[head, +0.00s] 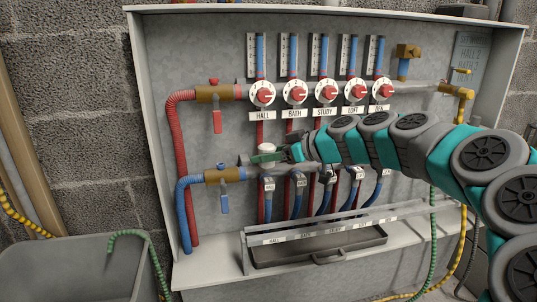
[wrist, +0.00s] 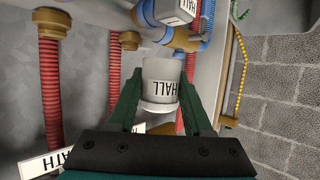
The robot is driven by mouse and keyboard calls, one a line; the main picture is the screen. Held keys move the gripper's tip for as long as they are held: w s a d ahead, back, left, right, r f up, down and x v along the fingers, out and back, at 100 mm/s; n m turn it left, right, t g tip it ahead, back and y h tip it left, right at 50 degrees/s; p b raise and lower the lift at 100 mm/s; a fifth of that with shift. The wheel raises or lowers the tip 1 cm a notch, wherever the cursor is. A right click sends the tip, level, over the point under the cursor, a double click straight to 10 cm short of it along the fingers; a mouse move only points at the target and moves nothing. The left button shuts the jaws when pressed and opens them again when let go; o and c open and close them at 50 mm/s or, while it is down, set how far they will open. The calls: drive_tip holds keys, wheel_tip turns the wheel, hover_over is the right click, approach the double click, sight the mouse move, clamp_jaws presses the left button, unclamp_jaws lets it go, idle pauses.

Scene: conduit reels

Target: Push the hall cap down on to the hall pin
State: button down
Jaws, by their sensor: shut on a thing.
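The hall cap (wrist: 160,82) is a pale cylinder lettered HALL, upside down in the wrist view. In the head view the white top of the hall cap (head: 267,147) shows above the lower pipe, at the HALL column. My gripper (wrist: 161,95) is shut on the cap, with one green finger on each side; the gripper (head: 268,157) also shows in the head view, reaching in from the right. The hall pin is hidden behind the cap and fingers. I cannot tell whether the cap touches the pin or pipe fitting.
The lower manifold pipe (head: 243,170) has a blue-handled valve (head: 224,203) at left. Red dials, including the HALL dial (head: 262,93), sit above. Several capped hoses hang below. A labelled rack and a dark tray (head: 320,250) stand on the ledge. A grey bin (head: 60,268) is at left.

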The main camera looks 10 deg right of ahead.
drive_tip(key=shift+w+f, duration=0.2)
drive_tip(key=shift+w, duration=2.8)
drive_tip(key=shift+d+b, duration=0.1)
drive_tip(key=shift+b, duration=0.7)
drive_tip(key=shift+f+b, duration=0.5)
drive_tip(key=shift+b, duration=1.4)
idle(1.1)
drive_tip(key=shift+f, duration=0.25)
idle(1.0)
